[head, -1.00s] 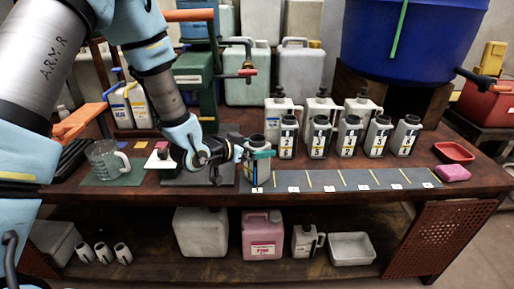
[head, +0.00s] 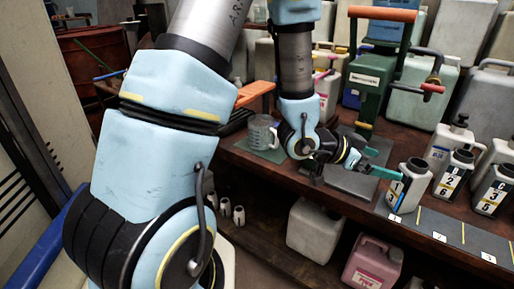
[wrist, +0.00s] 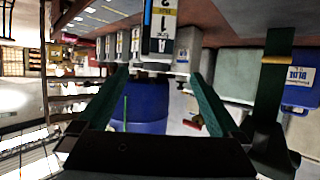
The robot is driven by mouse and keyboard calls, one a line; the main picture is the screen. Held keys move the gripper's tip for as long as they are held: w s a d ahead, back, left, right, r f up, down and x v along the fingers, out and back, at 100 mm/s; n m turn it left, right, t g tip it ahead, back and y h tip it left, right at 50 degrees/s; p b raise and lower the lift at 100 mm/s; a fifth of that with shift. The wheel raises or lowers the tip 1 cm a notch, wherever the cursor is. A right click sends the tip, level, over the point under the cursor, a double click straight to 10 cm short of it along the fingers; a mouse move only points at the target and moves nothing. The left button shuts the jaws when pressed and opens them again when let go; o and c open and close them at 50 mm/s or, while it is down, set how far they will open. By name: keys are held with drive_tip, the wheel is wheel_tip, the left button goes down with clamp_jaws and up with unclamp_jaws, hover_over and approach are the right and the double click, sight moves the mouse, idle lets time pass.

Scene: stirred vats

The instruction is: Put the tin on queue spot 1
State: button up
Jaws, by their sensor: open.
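The tin (head: 410,187), pale grey with a dark open mouth and a label reading 1, stands upright at the left end of the dark queue strip (head: 455,228). It is behind the leftmost number card (head: 395,218), on queue spot 1. My gripper (head: 379,163) is open and empty just left of the tin, its green fingers pointing at it with a small gap. In the wrist view the tin (wrist: 166,32) appears upside down, beyond the tips of my open gripper (wrist: 158,77).
Several labelled tins, one of them the tin marked 2 and 6 (head: 453,172), stand behind the strip at right. A glass jug (head: 262,132) and a green stand (head: 377,88) are left and behind. A pink jug (head: 373,262) sits on the lower shelf. The strip right of the tin is bare.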

drive_tip(key=w+a+f+n+t+y, duration=0.1)
drive_tip(key=w+a+n+t+y, duration=0.2)
drive_tip(key=w+a, duration=0.45)
drive_tip(key=w+a+n+t+y, duration=0.2)
drive_tip(key=w+a+n+y, duration=0.25)
drive_tip(key=a, duration=0.65)
drive_tip(key=s+a+r+n+g+y, duration=0.1)
drive_tip(key=s+a+n+g+y, duration=0.1)
drive_tip(key=a, duration=0.7)
drive_tip(key=s+a+r+n+g+y, duration=0.1)
drive_tip(key=s+a+n, duration=0.4)
drive_tip(key=a, duration=0.5)
drive_tip(key=n+g+y, duration=0.1)
drive_tip(key=y, duration=0.1)
drive_tip(key=shift+s+a+r+g+y, duration=0.2)
drive_tip(key=shift+r+g+y, duration=0.1)
drive_tip(key=shift+g+y, duration=0.1)
drive_tip(key=shift+r, duration=0.1)
wheel_tip(320, 180, up, 4)
drive_tip(key=p, duration=0.3)
drive_tip(key=shift+f+p, duration=0.2)
drive_tip(key=shift+p, duration=0.15)
